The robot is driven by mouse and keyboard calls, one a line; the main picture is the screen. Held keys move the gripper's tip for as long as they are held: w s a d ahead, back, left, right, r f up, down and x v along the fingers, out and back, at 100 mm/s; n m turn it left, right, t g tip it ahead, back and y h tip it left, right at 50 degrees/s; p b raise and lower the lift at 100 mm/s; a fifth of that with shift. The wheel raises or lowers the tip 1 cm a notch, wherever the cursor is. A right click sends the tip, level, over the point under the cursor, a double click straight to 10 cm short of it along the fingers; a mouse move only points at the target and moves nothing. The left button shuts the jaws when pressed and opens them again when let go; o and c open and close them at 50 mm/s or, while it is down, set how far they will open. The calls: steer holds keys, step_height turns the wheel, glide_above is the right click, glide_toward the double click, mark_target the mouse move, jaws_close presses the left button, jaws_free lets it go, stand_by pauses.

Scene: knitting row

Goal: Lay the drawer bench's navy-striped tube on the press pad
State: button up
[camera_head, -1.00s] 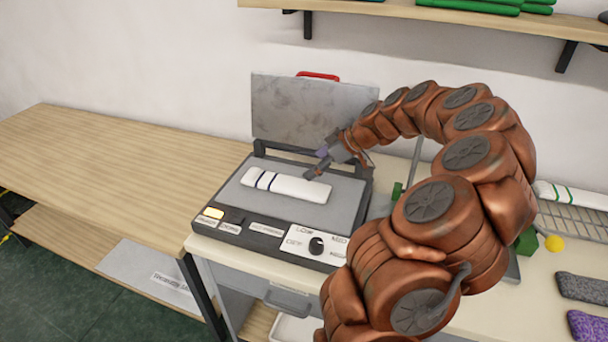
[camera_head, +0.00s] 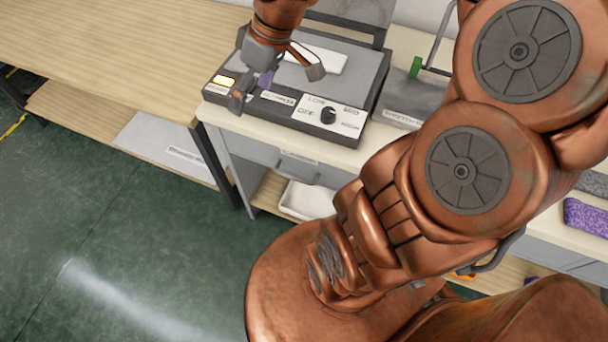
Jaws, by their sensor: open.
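The white tube (camera_head: 328,60) lies on the grey press pad (camera_head: 362,68) of the open press. Its left part, where navy stripes showed earlier, is now hidden behind my gripper. My gripper (camera_head: 276,91) is open, with its fingers spread wide and nothing between them. It hangs over the front left of the press, above the control strip, in front of the tube. I cannot tell exactly how far it is above the press.
The press control panel (camera_head: 328,117) with a dial faces the front. An empty-looking wooden bench (camera_head: 110,45) stands at left. A white bin (camera_head: 305,200) sits on the shelf below. A purple speckled item (camera_head: 588,218) lies at right. Green floor is clear at front left.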

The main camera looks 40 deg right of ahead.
steer(key=s+a+f+m+g+h, duration=0.1)
steer(key=s+f+m+h, duration=0.1)
steer(key=s, duration=0.7)
steer(key=s+a+f+m+g+h, duration=0.1)
steer(key=s+f+m+g+h, duration=0.1)
steer(key=s, duration=0.7)
steer(key=shift+s+m, duration=0.25)
steer(key=shift+m, duration=0.55)
steer(key=shift+d+f, duration=0.1)
